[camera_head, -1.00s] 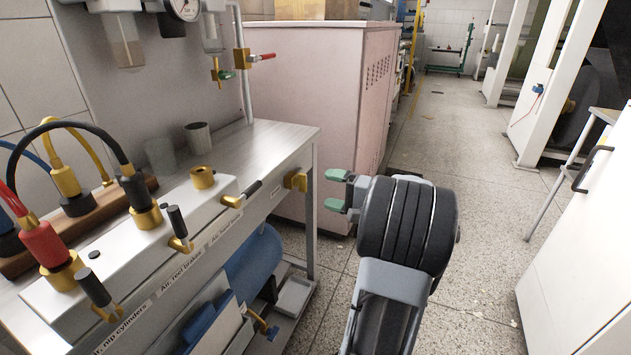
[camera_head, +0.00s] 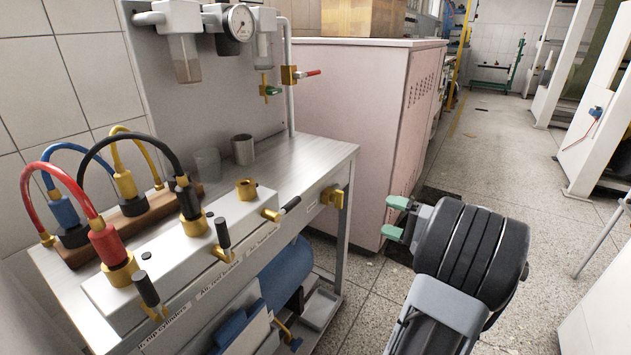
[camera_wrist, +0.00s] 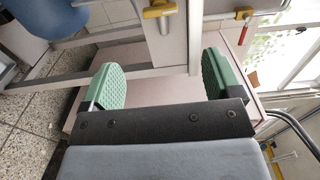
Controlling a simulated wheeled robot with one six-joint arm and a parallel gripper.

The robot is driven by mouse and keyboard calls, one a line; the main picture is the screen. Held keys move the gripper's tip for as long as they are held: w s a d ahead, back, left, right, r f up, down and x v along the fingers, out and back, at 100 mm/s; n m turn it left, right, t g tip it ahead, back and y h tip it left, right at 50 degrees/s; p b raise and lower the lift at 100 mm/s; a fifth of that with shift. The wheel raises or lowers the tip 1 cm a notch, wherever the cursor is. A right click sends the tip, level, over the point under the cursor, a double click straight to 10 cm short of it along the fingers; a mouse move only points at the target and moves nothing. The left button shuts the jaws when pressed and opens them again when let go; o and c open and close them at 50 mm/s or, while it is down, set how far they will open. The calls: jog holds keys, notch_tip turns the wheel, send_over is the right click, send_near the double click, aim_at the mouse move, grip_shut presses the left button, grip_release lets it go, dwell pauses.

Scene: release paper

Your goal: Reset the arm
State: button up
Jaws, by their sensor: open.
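My gripper (camera_head: 394,218) has green pads and is open and empty. In the head view it is at the right of the steel workbench (camera_head: 322,150), apart from it, in front of the pink cabinet (camera_head: 350,120). In the wrist view my gripper (camera_wrist: 165,80) shows its two green pads wide apart with nothing between them but the bench frame and cabinet behind. My arm comes up from the bottom of the head view.
The bench carries a manifold (camera_head: 190,250) with red, blue, black and yellow hoses. A brass fitting (camera_head: 336,198) sticks out at its right end. A pressure gauge (camera_head: 240,22) is above. Open floor (camera_head: 490,140) runs to the back right.

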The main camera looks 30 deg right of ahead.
jog(key=a+r+n+g+p, duration=0.3)
jog(key=a+r+g+p, duration=0.3)
jog(key=a+r+p, duration=0.35)
jog(key=a+r+n+g+p, duration=0.3)
jog(key=a+r+g+p, duration=0.3)
jog(key=a+p, duration=0.55)
jog(key=s+a+r+n+h+p, duration=0.2)
jog(key=a+r+n+h+p, duration=0.1)
jog(key=r+p, duration=0.5)
jog(key=s+a+r+n+h+p, duration=0.3)
jog(key=a+r+h+p, duration=0.2)
jog(key=r+p, duration=0.3)
jog(key=shift+s+a+r+p, duration=0.35)
jog(key=shift+a+r+p, duration=0.1)
jog(key=shift+p, duration=0.2)
